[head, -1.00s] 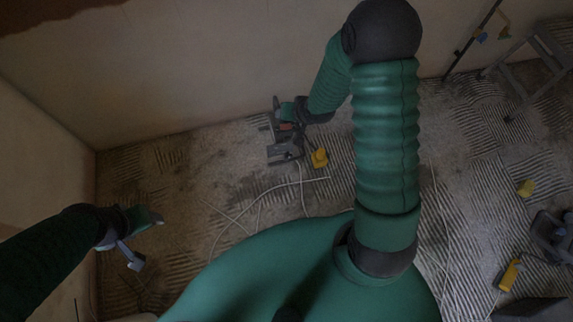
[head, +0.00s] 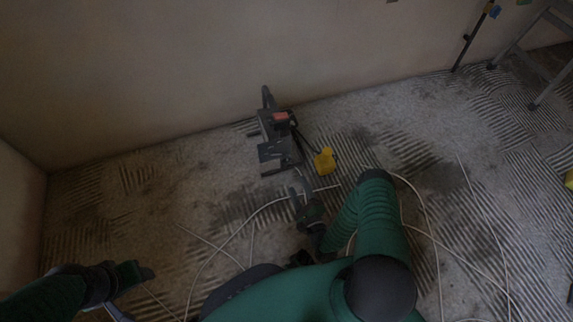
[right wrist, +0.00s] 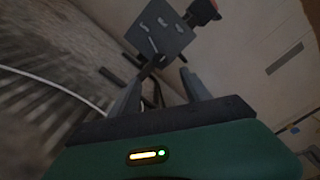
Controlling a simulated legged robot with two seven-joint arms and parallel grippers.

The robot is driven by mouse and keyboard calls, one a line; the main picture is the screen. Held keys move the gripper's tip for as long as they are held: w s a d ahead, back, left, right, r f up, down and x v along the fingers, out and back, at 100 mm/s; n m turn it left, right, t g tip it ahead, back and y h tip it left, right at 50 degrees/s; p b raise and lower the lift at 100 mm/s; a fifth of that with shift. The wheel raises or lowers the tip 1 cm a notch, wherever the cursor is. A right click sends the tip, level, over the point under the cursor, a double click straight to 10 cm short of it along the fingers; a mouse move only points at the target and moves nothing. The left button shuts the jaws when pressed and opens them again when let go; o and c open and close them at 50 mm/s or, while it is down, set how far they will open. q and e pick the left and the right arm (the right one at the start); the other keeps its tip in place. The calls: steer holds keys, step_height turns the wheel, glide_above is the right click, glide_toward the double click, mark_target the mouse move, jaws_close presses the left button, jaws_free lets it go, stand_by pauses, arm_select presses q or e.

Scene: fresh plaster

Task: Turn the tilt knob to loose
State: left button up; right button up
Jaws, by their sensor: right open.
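A dark grey device (head: 277,145) with a flat grey plate and a red part (head: 281,117) stands on the floor near the back wall. In the right wrist view the grey plate (right wrist: 160,33) and red part (right wrist: 204,10) show beyond the fingers. I cannot clearly pick out a tilt knob or read its setting. My right gripper (head: 299,184) is open, in front of the device's near edge; in the right wrist view its fingers (right wrist: 162,80) are apart, with dark bars of the device behind them. My left gripper (head: 134,292) is open and empty at the lower left, far from the device.
A yellow object (head: 325,160) stands just right of the device. Pale cables (head: 237,237) run over the ridged floor (head: 420,120). A ladder (head: 535,45) and a dark pole (head: 472,42) stand at the upper right. The floor left of the device is clear.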

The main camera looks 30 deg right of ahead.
steer(key=b+x, duration=0.6)
steer(key=x, duration=0.7)
steer(key=shift+w+f+b, duration=0.1)
steer(key=shift+w+b, duration=0.1)
steer(key=shift+b, duration=0.1)
steer(key=shift+c, duration=0.5)
jaws_close()
